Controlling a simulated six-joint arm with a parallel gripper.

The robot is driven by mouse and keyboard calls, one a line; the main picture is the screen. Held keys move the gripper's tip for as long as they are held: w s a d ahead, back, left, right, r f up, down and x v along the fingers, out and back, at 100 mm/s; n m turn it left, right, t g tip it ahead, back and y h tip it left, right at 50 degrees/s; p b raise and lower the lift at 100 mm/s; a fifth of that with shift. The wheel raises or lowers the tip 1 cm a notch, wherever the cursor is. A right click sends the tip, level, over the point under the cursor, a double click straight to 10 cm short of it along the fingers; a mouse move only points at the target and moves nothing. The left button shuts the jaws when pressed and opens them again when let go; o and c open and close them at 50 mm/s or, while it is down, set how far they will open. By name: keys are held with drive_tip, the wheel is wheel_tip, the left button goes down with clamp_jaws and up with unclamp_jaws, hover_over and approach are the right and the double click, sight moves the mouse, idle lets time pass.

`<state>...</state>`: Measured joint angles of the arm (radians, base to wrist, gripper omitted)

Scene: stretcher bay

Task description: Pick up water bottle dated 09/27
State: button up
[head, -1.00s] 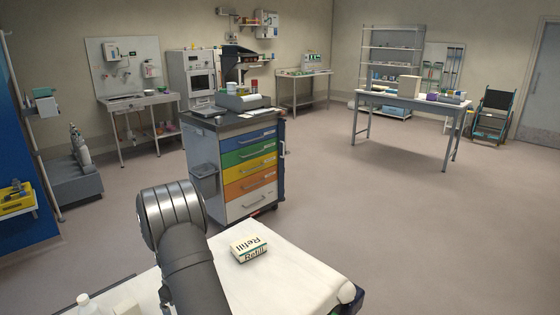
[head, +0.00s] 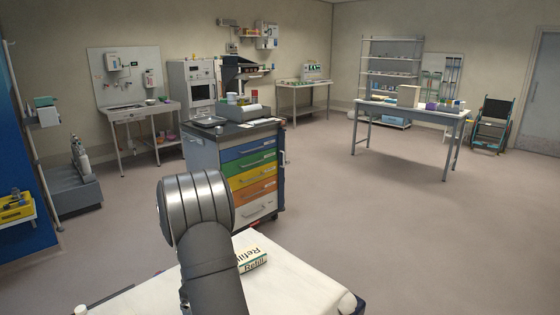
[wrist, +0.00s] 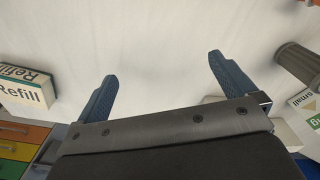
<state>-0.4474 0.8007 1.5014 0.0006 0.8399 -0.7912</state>
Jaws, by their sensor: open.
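No bottle with a readable 09/27 date shows in either view. A small white cap-like top (head: 80,310) peeks in at the bottom left edge of the head view; what it belongs to is cut off. My gripper (wrist: 162,68) is open in the wrist view, its two blue fingers apart over the white sheet with nothing between them. In the head view my arm hides part of the bed and the gripper itself is out of sight.
A Refill box (wrist: 25,87) lies left of my fingers on the white-covered bed (head: 305,278). A grey ribbed cylinder (wrist: 300,62), a box marked small (wrist: 305,108) and a pale block (wrist: 286,132) are at the right. A drawer cart (head: 240,165) stands beyond the bed.

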idle(0.4)
drive_tip(key=c, duration=0.5)
drive_tip(key=shift+o, duration=0.2)
drive_tip(key=shift+a, duration=0.1)
drive_tip(key=n, duration=0.1)
approach(80, 309)
wheel_tip(80, 309, down, 13)
drive_tip(key=shift+r, duration=0.1)
